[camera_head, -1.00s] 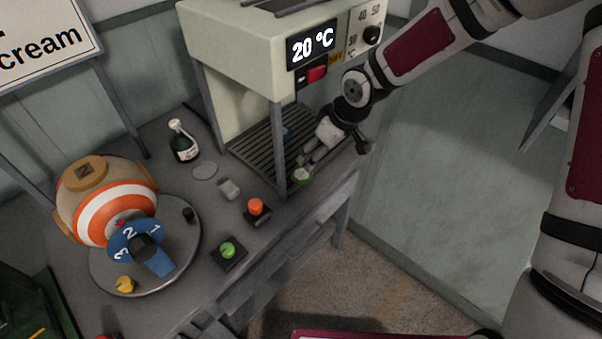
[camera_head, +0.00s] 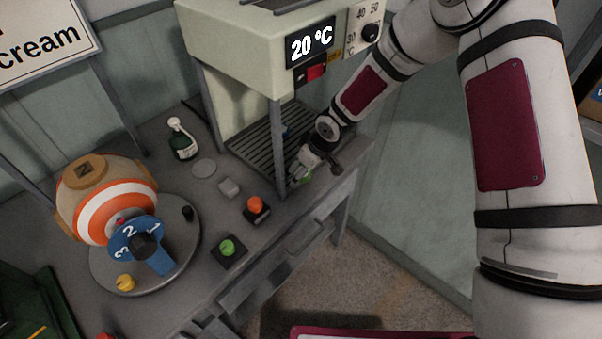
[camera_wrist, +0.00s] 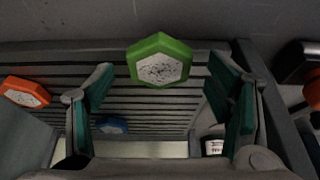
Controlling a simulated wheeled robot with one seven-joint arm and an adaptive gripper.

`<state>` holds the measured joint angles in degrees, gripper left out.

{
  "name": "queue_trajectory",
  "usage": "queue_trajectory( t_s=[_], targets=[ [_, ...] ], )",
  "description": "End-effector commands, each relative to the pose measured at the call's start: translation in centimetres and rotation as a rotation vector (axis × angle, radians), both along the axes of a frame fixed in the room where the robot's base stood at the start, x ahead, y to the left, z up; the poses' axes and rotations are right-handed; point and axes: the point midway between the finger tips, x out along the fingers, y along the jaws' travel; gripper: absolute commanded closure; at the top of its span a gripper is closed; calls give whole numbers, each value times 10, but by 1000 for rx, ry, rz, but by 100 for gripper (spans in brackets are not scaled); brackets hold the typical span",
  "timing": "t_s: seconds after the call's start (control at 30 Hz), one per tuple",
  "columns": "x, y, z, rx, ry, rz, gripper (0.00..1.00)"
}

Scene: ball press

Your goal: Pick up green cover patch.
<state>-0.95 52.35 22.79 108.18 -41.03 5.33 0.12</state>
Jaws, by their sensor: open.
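The green cover patch (camera_wrist: 159,61) is a hexagon with a green rim and a speckled pale centre. In the wrist view it lies at the top middle, between and just beyond the fingertips of my open gripper (camera_wrist: 160,75). In the head view the patch (camera_head: 306,178) shows as a small green bit at the right front corner of the slatted rack, mostly hidden by my gripper (camera_head: 302,170). I cannot tell whether the fingers touch it; the gap between them looks empty.
An orange patch (camera_wrist: 26,92) and a blue patch (camera_wrist: 112,126) are on the slatted rack. The machine's front post (camera_head: 279,150) stands just left of my gripper. An orange button (camera_head: 256,205) and a green button (camera_head: 228,247) stand on the counter (camera_head: 200,215).

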Motion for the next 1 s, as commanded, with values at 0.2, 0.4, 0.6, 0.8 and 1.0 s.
queue_trajectory(
  t_s=[0.2,0.4,0.6,0.8,1.0],
  targets=[
    [1,0,-4,-1,-1,0,27],
    [1,0,-3,-1,-1,0,56],
    [1,0,-3,-1,-1,0,70],
    [1,0,-3,-1,-1,0,70],
    [2,1,6,0,-2,-2,70]
  ],
)
